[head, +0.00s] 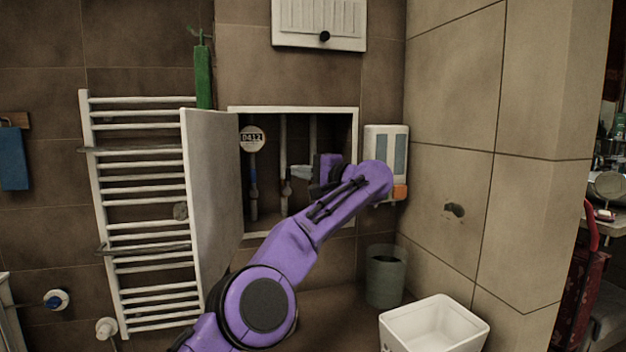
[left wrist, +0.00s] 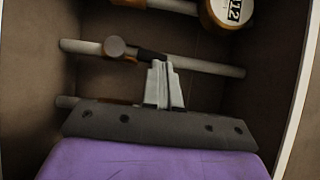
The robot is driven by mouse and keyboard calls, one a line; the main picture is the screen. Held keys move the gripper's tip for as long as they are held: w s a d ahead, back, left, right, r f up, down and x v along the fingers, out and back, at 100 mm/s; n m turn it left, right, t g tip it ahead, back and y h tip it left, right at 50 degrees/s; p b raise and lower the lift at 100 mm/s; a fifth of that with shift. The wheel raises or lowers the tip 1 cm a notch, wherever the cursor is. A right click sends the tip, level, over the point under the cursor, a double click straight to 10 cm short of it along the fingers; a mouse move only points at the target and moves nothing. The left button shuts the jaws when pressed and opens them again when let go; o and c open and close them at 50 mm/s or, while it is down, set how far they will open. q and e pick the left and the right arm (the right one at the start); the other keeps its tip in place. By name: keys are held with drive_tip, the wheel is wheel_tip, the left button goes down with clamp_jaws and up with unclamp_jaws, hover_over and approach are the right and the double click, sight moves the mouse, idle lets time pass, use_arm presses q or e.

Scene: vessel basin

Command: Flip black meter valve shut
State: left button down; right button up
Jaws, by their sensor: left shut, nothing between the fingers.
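The open wall niche (head: 232,110) holds pipes and a round white meter (head: 252,138), which also shows in the left wrist view (left wrist: 228,12). In that wrist view a black lever (left wrist: 152,56) lies along a pale pipe, beside a round grey-brown fitting (left wrist: 115,47). I take this lever to be the black meter valve. My left gripper (head: 294,172) reaches into the niche from the right, past the meter. Its fingers (left wrist: 164,66) are shut and empty, with the tips at the lever; I cannot tell if they touch. My right gripper is out of view.
The niche door (head: 212,190) stands open on the left, beside a white towel radiator (head: 140,200). A white dispenser (head: 386,145) hangs right of the niche. A grey bin (head: 384,278) and a white basin (head: 400,322) stand below on the right.

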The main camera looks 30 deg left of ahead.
use_arm(q)
drive_tip(key=shift+s+a+n, duration=0.15)
drive_tip(key=shift+a+n, duration=0.05)
drive_tip(key=shift+n, duration=0.1)
drive_tip(key=shift+d, duration=0.1)
idle(0.3)
drive_tip(key=s+d+b, duration=0.1)
drive_tip(key=d+b, duration=0.1)
drive_tip(key=d, duration=0.8)
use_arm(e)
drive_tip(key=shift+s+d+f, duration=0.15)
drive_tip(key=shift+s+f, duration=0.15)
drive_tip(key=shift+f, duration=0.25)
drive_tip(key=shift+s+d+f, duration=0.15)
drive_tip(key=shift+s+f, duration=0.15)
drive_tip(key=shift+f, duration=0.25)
use_arm(q)
drive_tip(key=shift+f, duration=0.1)
